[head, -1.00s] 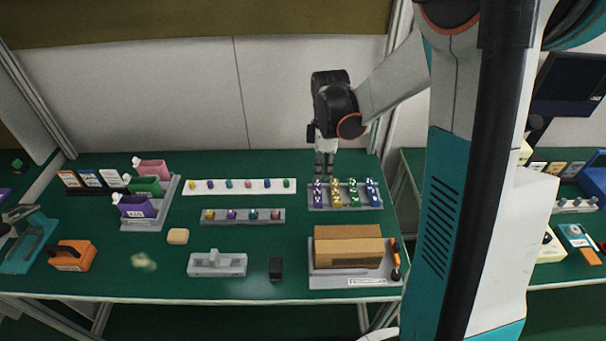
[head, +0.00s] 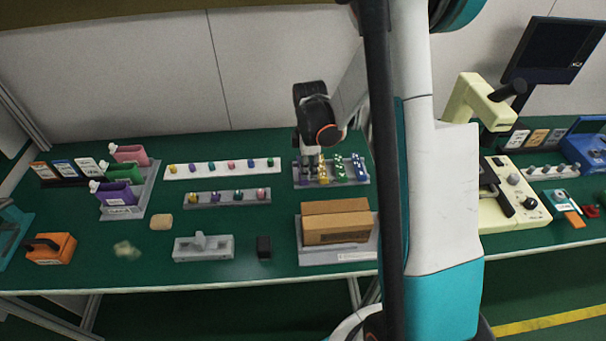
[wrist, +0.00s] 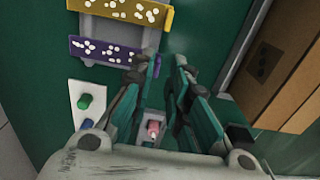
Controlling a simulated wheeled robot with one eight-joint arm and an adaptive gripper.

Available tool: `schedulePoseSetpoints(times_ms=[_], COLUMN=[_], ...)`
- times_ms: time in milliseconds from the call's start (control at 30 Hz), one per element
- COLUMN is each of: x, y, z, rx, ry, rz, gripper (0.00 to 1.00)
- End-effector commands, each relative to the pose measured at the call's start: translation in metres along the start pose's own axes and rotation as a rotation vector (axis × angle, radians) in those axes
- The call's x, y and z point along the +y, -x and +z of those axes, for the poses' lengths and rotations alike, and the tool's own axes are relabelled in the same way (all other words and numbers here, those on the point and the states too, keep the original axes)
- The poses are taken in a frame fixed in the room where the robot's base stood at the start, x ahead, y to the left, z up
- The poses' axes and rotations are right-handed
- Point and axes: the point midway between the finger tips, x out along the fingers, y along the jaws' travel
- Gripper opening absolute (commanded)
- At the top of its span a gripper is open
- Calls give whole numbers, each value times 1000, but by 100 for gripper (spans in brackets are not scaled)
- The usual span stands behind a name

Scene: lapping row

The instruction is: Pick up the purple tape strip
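The purple tape strip (wrist: 100,50), with white dots on its face, sits at the upper left of the wrist view on a grey rack (wrist: 102,28). A yellow strip (wrist: 125,9) lies beside it. My gripper (wrist: 165,62) is open, its two teal fingers apart with nothing held between them. The left fingertip overlaps the purple strip's right end in the picture; I cannot tell whether they touch. In the head view my gripper (head: 309,158) is low over the left end of the rack, largely hiding the purple strip there.
Green (head: 340,168) and blue (head: 360,168) strips stand farther right on the rack. A cardboard box (head: 335,222) stands in front. A white strip with coloured knobs (head: 222,169) lies left of the rack. Green table is bare behind the rack.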

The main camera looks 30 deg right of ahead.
Motion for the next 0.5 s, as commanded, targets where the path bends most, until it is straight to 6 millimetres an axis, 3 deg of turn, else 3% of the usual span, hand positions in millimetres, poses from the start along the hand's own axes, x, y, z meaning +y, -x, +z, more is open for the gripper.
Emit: schedulePoseSetpoints(times_ms=[300,500], x=[2,2], y=[-45,-46], z=[-1,-1], rx=[0,0], ry=[0,0], rz=[1,1], gripper=[16,16])
